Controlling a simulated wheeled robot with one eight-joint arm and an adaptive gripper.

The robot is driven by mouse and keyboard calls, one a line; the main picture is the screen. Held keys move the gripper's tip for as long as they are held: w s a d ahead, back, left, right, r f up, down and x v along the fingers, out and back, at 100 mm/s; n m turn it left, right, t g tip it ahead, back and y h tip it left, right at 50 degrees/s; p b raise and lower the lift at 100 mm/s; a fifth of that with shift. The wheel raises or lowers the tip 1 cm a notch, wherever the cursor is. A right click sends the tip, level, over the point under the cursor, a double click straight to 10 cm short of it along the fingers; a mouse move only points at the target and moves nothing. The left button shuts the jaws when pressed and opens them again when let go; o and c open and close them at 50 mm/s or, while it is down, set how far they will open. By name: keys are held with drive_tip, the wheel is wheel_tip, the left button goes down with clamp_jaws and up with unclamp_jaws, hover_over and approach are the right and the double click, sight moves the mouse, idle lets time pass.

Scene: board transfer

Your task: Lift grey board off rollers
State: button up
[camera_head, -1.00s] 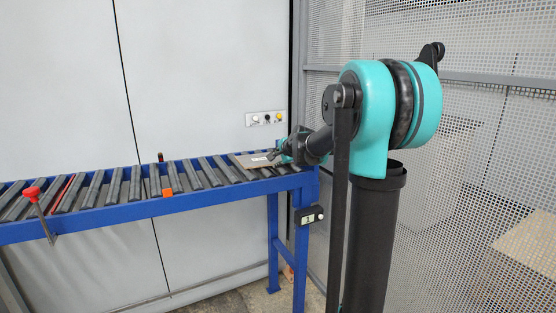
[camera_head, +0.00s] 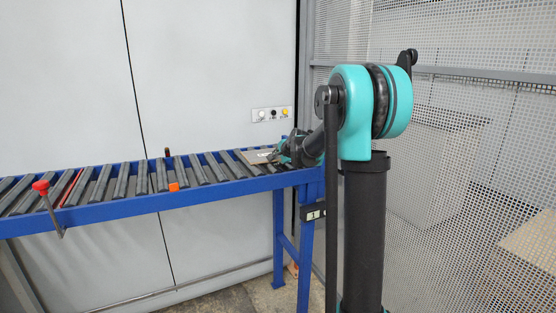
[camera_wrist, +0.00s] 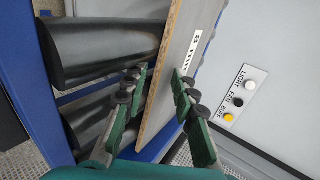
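The grey board (camera_head: 252,155) lies on the rollers near the right end of the blue conveyor. In the wrist view the board (camera_wrist: 186,62) shows a brown chipboard edge and a white label with dark marks. My gripper (camera_head: 277,154) is at the board's near right part. In the wrist view the two green fingers of my gripper (camera_wrist: 160,78) stand apart, one on each side of the board's edge. A small gap shows between the left finger and the edge. Contact of the right finger with the face cannot be told.
Mesh fencing (camera_head: 470,130) stands at the right. Dark rollers (camera_wrist: 100,50) show beside the fingers.

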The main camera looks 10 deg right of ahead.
drive_tip(key=shift+w+a+f, duration=0.1)
drive_tip(key=shift+w, duration=0.05)
idle(0.5)
drive_tip(key=shift+w+a+r+t+y, duration=0.1)
drive_tip(key=shift+w+r+t+y, duration=0.1)
drive_tip(key=shift+r+t, duration=0.45)
drive_tip(key=shift+w+r+t+y, duration=0.1)
drive_tip(key=shift+w+r+t, duration=0.2)
drive_tip(key=shift+r, duration=0.5)
drive_tip(key=shift+s+r, duration=0.1)
drive_tip(key=shift+r, duration=0.05)
drive_tip(key=shift+w+r+t, duration=0.2)
drive_tip(key=shift+r+t, duration=0.45)
drive_tip(key=shift+c, duration=1.1)
